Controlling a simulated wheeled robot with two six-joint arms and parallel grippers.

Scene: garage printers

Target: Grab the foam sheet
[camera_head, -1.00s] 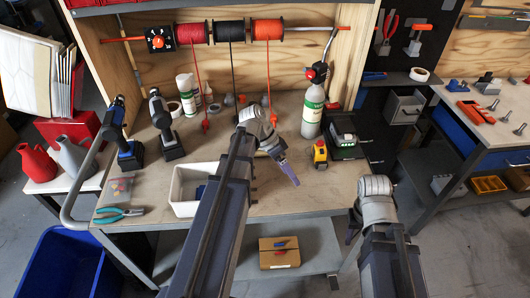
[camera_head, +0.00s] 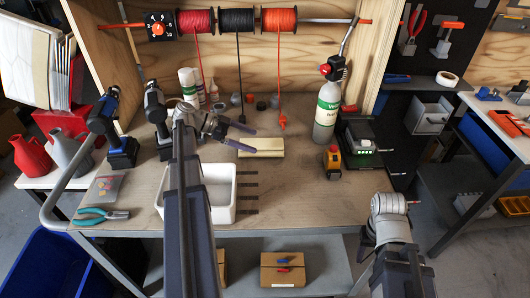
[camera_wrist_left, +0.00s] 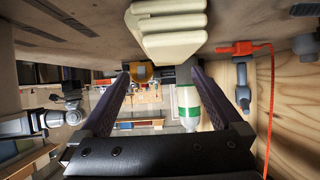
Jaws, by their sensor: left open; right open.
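A cream ribbed pad, which looks like the foam sheet (camera_head: 262,147), lies on the workbench towards the back, below the black spool. It also shows at the top of the left wrist view (camera_wrist_left: 168,32). My left gripper (camera_head: 250,139) is open, just left of the sheet with its fingers pointing right towards it. In the left wrist view nothing is between the fingers (camera_wrist_left: 160,92). My right gripper (camera_head: 366,240) is by the bench's front right corner, mostly hidden by its own wrist.
A white bin (camera_head: 225,212) and several dark strips (camera_head: 247,199) are in front of the sheet.

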